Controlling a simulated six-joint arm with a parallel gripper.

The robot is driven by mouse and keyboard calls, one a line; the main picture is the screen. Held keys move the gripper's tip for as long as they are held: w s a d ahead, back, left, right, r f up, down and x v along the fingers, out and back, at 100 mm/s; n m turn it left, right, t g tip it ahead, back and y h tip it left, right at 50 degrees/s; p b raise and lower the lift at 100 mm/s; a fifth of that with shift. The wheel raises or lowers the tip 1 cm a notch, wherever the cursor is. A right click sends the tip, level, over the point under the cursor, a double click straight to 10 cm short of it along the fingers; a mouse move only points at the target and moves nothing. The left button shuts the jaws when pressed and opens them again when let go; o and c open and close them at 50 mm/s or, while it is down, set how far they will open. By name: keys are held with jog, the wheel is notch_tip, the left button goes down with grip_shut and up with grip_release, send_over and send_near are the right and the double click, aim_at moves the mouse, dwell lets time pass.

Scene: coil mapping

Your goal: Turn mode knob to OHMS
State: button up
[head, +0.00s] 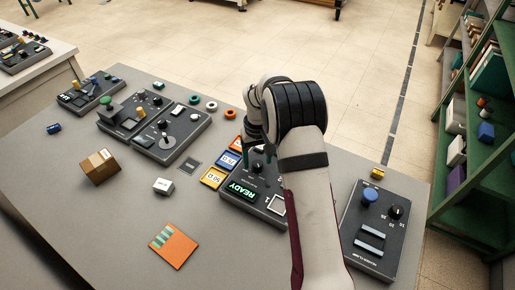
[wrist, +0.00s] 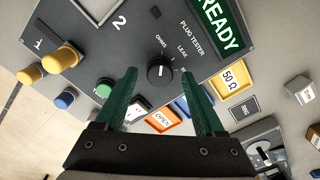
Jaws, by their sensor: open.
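The mode knob (wrist: 160,74) is a round black dial with a white mark, on the dark PLUG TESTER panel (wrist: 130,45). The labels OHMS, LEAK and a third, partly hidden one curve around its upper and right side. I cannot tell for sure which label the mark points at. In the head view the tester's READY display (head: 238,190) shows, partly beside my arm. My gripper (wrist: 160,100) is open, its two green fingers apart, with the knob seen between and just beyond the tips. No contact shows. In the head view my arm hides much of the gripper.
Yellow posts (wrist: 60,57) and a green TEST button (wrist: 104,87) sit left of the knob. An orange OPEN card (wrist: 162,121) and a yellow 50 Ω card (wrist: 234,78) lie beside the tester. Another knobbed panel (head: 374,230) stands at the right.

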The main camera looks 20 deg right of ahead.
aim_at(257, 163)
notch_tip(257, 163, up, 15)
jog(key=shift+r, duration=0.1)
dwell(0.3)
